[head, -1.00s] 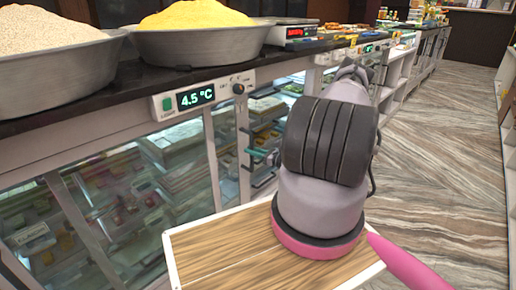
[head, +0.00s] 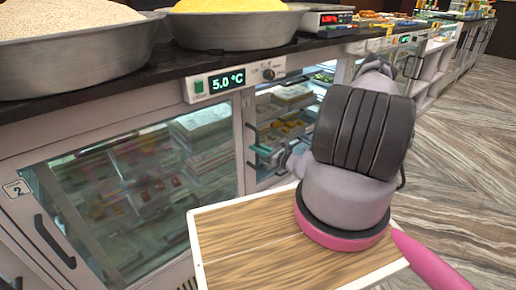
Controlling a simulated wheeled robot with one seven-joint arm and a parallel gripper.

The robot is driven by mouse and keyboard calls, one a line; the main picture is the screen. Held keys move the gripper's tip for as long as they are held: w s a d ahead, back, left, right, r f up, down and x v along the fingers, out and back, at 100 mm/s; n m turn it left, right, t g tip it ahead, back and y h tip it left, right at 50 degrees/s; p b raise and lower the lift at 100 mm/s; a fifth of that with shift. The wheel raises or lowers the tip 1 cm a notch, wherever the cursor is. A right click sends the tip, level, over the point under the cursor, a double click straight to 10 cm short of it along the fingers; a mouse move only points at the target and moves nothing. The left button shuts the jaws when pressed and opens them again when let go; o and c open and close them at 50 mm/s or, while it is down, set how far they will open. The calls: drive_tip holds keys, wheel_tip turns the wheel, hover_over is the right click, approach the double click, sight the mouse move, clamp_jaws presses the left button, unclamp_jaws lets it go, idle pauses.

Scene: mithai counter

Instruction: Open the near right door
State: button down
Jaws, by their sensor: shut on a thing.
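The near cabinet has glass doors under a dark countertop. Its right door (head: 290,117) is partly hidden by my arm, and sweets on shelves show in that bay. A dark curved handle (head: 250,137) shows by the post left of that bay. My gripper (head: 264,151), small and partly hidden behind my wooden-topped base and arm, is at the left side of this bay, beside the handle. It is shut on what appears to be the door handle. I cannot tell clearly how far the door stands open.
The left glass door (head: 130,190) has a dark handle (head: 54,242) and a "2" label. A display (head: 227,80) reads 5.0 °C. Bowls of white grains (head: 70,60) and yellow grains (head: 235,25) and a scale (head: 322,19) stand on top. The floor (head: 460,150) at right is clear.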

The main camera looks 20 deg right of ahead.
drive_tip(key=c, duration=0.8)
unclamp_jaws()
drive_tip(key=shift+o, duration=0.2)
drive_tip(key=v, duration=1)
drive_tip(key=shift+s+d, duration=0.2)
drive_tip(key=shift+s, duration=0.15)
drive_tip(key=s+a+r+n+g+y, duration=0.1)
drive_tip(key=a+r+n+g, duration=0.2)
drive_tip(key=r+n+g, duration=0.45)
drive_tip(key=s+a+r+n+g, duration=0.1)
drive_tip(key=a+r+n+g, duration=0.2)
drive_tip(key=r, duration=0.8)
drive_tip(key=s+a+r+n+g+y, duration=0.1)
drive_tip(key=a+r+n+g, duration=0.2)
drive_tip(key=r+n, duration=0.5)
drive_tip(key=s+r+n+t+h, duration=0.1)
drive_tip(key=s+r+n+h, duration=0.1)
drive_tip(key=s+r, duration=0.3)
drive_tip(key=s+a+r+n+t+h, duration=0.1)
drive_tip(key=s+r+h, duration=0.3)
drive_tip(key=r, duration=0.7)
drive_tip(key=s+a+r+n+t+h, duration=0.1)
drive_tip(key=s+r+n+t+h, duration=0.2)
drive_tip(key=s+r, duration=0.3)
wheel_tip(320, 180, up, 2)
drive_tip(key=shift+s+r+n+h, duration=0.2)
drive_tip(key=shift+n+h, duration=0.1)
drive_tip(key=shift+n, duration=0.15)
